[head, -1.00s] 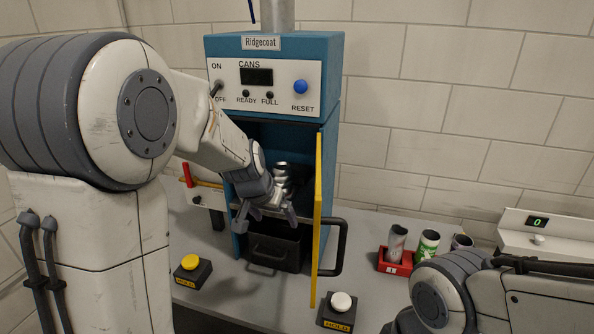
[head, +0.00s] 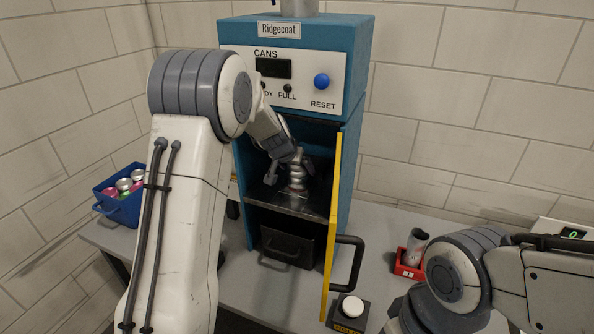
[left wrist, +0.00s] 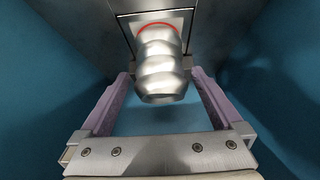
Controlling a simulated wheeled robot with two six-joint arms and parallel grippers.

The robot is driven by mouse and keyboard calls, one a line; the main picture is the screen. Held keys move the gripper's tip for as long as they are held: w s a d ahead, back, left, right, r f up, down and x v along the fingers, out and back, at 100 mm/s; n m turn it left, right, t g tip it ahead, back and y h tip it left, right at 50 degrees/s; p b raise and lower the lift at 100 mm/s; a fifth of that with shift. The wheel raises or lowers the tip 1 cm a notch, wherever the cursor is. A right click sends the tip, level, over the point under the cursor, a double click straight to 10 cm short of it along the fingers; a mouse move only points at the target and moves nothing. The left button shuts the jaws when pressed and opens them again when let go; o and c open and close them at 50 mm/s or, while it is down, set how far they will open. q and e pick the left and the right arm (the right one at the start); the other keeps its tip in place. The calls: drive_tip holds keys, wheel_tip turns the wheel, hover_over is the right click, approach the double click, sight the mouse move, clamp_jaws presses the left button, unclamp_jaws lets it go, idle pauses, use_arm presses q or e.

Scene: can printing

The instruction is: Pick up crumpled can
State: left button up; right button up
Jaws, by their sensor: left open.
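The crumpled can (head: 297,172) is silver with a wavy, dented side. It stands on the shelf inside the open blue machine (head: 360,60). In the left wrist view the can (left wrist: 160,65) sits between the two open fingers, with visible space on both sides. My left gripper (head: 290,172) is inside the machine's opening, open around the can; it also shows in the left wrist view (left wrist: 160,85). A red ring shows at the can's far end. My right arm is at the lower right, and its gripper's fingers are not in view.
The machine's yellow-edged door (head: 334,225) stands open on the right of the opening. A black drawer (head: 287,244) is below the shelf. A blue bin (head: 122,207) of cans is at left. A red rack (head: 410,255) and a white button (head: 352,306) are at right.

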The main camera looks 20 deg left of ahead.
use_arm(q)
drive_tip(key=x, duration=0.3)
drive_tip(key=shift+w+d+f+p, duration=0.1)
drive_tip(key=shift+w+p, duration=0.15)
drive_tip(key=shift+p, duration=0.1)
drive_tip(key=c, duration=1.3)
